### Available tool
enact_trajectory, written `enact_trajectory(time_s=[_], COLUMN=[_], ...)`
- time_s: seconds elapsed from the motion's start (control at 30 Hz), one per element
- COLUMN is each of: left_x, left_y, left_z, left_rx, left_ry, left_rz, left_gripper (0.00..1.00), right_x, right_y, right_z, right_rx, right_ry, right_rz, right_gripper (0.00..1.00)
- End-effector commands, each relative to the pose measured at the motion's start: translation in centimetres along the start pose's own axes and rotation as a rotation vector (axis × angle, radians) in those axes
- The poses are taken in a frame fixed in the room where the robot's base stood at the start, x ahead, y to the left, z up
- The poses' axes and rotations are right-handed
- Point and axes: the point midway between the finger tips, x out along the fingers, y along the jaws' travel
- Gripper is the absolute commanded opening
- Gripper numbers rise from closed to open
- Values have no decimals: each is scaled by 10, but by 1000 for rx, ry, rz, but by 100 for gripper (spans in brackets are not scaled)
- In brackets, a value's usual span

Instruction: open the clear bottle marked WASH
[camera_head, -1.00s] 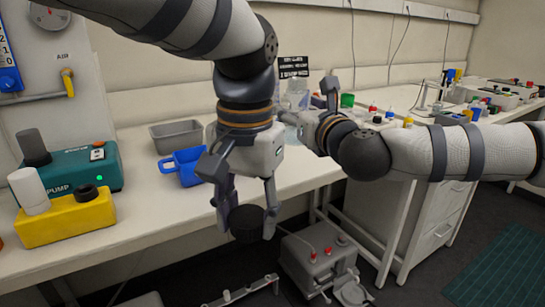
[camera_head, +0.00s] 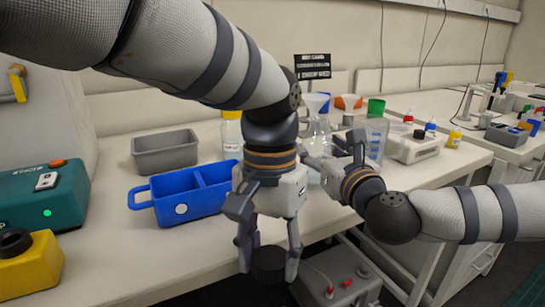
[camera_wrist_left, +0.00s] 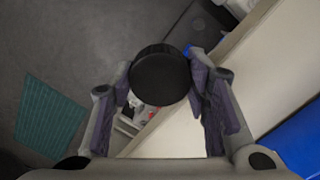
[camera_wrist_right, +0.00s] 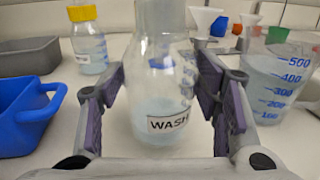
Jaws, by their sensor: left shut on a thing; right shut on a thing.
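The clear bottle marked WASH (camera_wrist_right: 160,100) stands upright on the bench with a little pale liquid in it. Its top is cut off in the right wrist view; in the head view the bottle (camera_head: 318,132) is partly behind my grippers. My right gripper (camera_head: 331,155) is shut on the bottle, with fingers on both sides of it in the right wrist view. My left gripper (camera_head: 268,268) is shut on a round black cap (camera_head: 268,262), held apart from the bottle in front of the bench edge. The cap (camera_wrist_left: 159,75) also shows in the left wrist view.
A blue divided tray (camera_head: 185,195), grey tub (camera_head: 166,152) and yellow-capped bottle (camera_head: 232,135) stand left of the WASH bottle. A graduated beaker (camera_wrist_right: 275,85) is close on its right. Bare bench lies in front of the blue tray.

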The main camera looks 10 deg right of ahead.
Motion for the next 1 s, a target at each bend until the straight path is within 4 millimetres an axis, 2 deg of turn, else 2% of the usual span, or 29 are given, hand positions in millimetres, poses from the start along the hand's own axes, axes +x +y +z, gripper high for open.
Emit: enact_trajectory(time_s=[0.03,0.37,0.4,0.47,0.83,1.0], left_x=[24,22,21,20,16,15], left_y=[-2,-2,-2,-2,-1,-1], left_z=[-3,-3,-3,-2,-2,-2], left_rx=[1,0,0,0,1,0], left_ry=[-32,-28,-28,-27,-22,-21], left_rz=[19,18,17,17,13,12], left_gripper=[9,9,9,9,9,9], right_x=[2,1,1,1,1,-22], right_y=[-1,-1,-1,-1,-1,-1], right_z=[-27,-22,-22,-21,-16,-18], right_rx=[2,0,0,0,-1,0], right_ry=[22,9,10,9,6,8], right_rz=[0,0,0,0,0,1], right_gripper=[0,0,64,78,78,78])
